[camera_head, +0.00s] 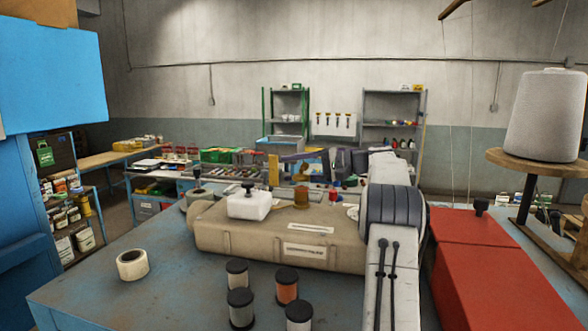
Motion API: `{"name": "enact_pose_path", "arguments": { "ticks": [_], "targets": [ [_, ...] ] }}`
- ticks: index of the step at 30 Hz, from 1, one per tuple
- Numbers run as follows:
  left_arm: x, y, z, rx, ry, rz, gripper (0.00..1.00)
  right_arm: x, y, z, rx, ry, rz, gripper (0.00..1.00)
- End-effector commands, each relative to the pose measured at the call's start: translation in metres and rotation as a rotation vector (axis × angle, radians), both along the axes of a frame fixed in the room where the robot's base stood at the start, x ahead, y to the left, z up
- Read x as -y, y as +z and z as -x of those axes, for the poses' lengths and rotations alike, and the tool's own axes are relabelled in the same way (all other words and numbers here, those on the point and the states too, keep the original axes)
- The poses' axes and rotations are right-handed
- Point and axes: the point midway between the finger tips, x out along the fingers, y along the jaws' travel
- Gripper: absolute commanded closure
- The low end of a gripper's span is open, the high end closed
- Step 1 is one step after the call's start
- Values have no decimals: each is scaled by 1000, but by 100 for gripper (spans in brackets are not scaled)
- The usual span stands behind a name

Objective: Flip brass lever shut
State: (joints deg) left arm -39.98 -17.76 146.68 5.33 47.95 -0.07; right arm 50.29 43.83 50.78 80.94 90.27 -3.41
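A long beige machine body (280,238) lies across the blue bench. On its top stands a small brass-brown post (301,197) with a flat brass-coloured lever (284,206) reaching left, toward a white block with a black knob (248,205). Whether the lever is open or shut is too small to tell. My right arm comes up from the bottom, right of the machine's middle. My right gripper (345,162) seems to be the dark grey part beyond the arm, behind the machine; its fingers are not clear. My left gripper is not in view.
Several thread spools (286,286) stand in front of the machine, and a tape roll (132,264) lies at left. A red box (490,265) fills the right side, below a large grey thread cone (547,115). The bench's left front (150,300) is clear.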

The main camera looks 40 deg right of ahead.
Motion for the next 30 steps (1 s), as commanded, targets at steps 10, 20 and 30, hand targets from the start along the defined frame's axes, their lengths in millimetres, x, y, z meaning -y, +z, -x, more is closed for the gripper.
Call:
{"name": "enact_pose_path", "arguments": {
  "ticks": [10,20,30],
  "targets": [
    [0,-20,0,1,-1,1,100,33,4,36,2,-4,3,45],
    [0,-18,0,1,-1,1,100,65,16,74,0,-2,0,45],
    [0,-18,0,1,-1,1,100,68,16,78,-1,-1,-1,45]
  ]
}}
